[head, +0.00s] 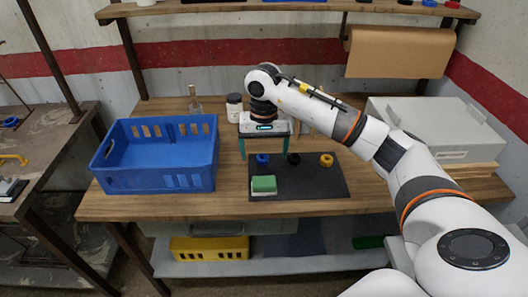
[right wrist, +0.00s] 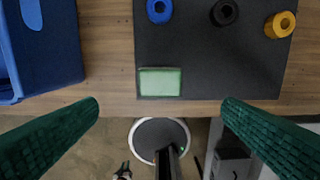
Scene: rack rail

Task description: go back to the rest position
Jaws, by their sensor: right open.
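My right gripper (head: 266,150) is open and empty, with its two green fingers pointing down above the wooden table (head: 190,205) around the back left of the black mat. In the right wrist view the open right gripper (right wrist: 162,106) has its fingertips wide apart, with nothing between them. A green and white block (head: 264,185) lies on the mat (head: 315,185) near its front left; it also shows in the right wrist view (right wrist: 160,82). My left gripper is not in view.
A blue ring (head: 262,159), a black ring (head: 294,158) and a yellow ring (head: 327,160) sit along the mat's back. A blue crate (head: 160,180) stands left, a grey case (head: 440,130) right. A white jar (head: 234,107) and bottle (head: 195,105) stand behind. A shelf (head: 290,7) hangs above.

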